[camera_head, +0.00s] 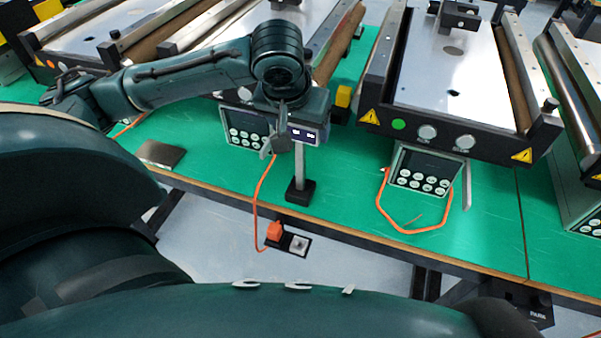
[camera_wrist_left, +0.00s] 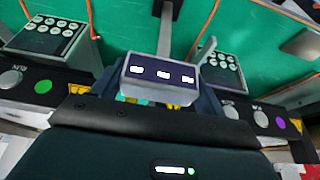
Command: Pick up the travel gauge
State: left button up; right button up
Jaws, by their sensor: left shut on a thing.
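The travel gauge (camera_head: 304,134) is a small dark box with a lit display on a grey post with a black square foot. In the head view its foot appears over the green bench (camera_head: 350,175), near the front edge; I cannot tell whether it touches. My left gripper (camera_head: 284,126) reaches down from above and is shut on the gauge's upper part. In the left wrist view the gauge's display face (camera_wrist_left: 160,74) is between my left gripper's fingers (camera_wrist_left: 158,96), with the post running away behind it. My right gripper is not in view.
Control boxes with buttons stand left (camera_head: 245,128) and right (camera_head: 425,172) of the gauge under the conveyors (camera_head: 450,75). An orange cable (camera_head: 262,190) hangs over the bench edge to an orange plug (camera_head: 274,231). A flat grey plate (camera_head: 160,154) lies at the left.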

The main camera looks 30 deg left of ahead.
pick_arm(q)
jog(key=c, duration=1.3)
jog(key=shift+w+r, duration=0.1)
jog(key=shift+r, duration=0.1)
